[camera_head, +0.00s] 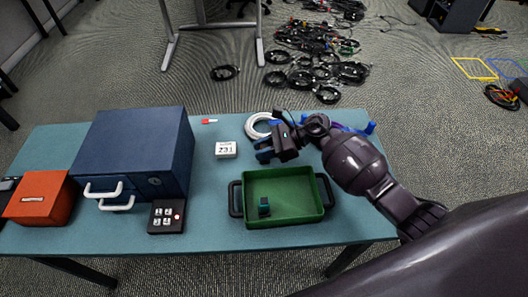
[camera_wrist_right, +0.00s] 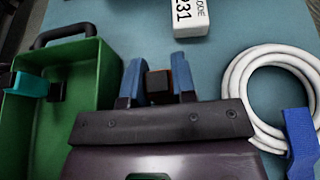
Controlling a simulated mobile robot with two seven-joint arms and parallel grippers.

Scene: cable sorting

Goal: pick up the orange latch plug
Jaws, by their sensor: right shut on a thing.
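My right gripper (camera_head: 264,152) is over the table just behind the green tray, beside the white cable coil. In the right wrist view its two blue fingers (camera_wrist_right: 157,80) are shut on a small dark block with a brownish-orange face (camera_wrist_right: 157,84), which looks like the orange latch plug. The fingers hide its sides, and its latch cannot be made out. In the head view the gripper hides the plug. My left gripper is not in view.
The green tray (camera_head: 283,217) holds a teal and black plug (camera_head: 264,207). A white cable coil (camera_head: 254,132) and a white box marked 231 (camera_head: 226,150) lie near the gripper. A blue cabinet (camera_head: 140,150), orange box (camera_head: 42,200) and black keypad (camera_head: 166,217) stand left.

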